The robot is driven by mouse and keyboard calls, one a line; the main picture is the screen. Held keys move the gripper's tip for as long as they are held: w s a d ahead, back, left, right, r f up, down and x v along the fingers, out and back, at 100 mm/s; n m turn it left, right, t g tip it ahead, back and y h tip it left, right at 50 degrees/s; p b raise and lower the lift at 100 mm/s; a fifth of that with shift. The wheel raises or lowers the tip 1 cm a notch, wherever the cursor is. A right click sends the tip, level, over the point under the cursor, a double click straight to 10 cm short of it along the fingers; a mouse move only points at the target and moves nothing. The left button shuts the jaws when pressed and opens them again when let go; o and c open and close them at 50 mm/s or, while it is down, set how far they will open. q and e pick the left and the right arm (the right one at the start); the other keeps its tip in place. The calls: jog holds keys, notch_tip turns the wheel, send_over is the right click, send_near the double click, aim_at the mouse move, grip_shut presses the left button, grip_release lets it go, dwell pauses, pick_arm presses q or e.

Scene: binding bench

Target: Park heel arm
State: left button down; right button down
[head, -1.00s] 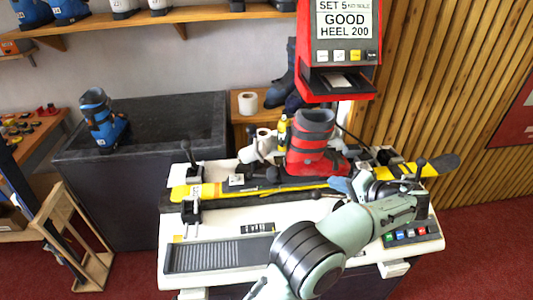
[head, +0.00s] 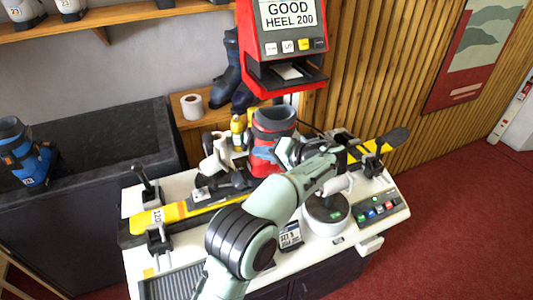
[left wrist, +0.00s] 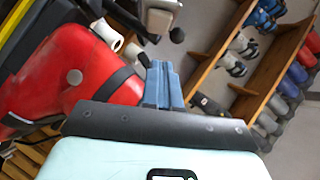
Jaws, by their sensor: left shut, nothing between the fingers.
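A red and dark grey boot (head: 272,126) stands upright on the yellow ski (head: 195,208) on the white bench. A white arm with a rounded end (head: 216,152), which looks like the heel arm, is just left of the boot; I cannot be sure of its name. My left gripper (head: 264,154) is in front of the boot, its blue fingers shut and empty. In the left wrist view the shut fingers (left wrist: 163,84) are beside the red boot (left wrist: 100,75), and a white cylinder (left wrist: 106,34) shows beyond. Whether the fingers touch the boot is unclear. My right gripper is not visible.
The red tester screen (head: 285,45) reads "GOOD HEEL 200" behind the boot. Black clamp levers (head: 146,185) rise from the bench. A dark counter (head: 95,150) stands left.

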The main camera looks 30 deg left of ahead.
aim_at(227, 157)
pick_arm(q)
jog(key=a+f, duration=0.1)
jog(key=a, duration=0.1)
jog(key=s+a+f, duration=0.1)
jog(key=a, duration=0.2)
jog(key=s+a+f, duration=0.1)
jog(key=a, duration=0.1)
jog(key=shift+a+f, duration=0.15)
jog(key=shift+f, duration=0.1)
jog(key=shift+s+a, duration=0.1)
jog(key=shift+a, duration=0.05)
jog(key=shift+f, duration=0.1)
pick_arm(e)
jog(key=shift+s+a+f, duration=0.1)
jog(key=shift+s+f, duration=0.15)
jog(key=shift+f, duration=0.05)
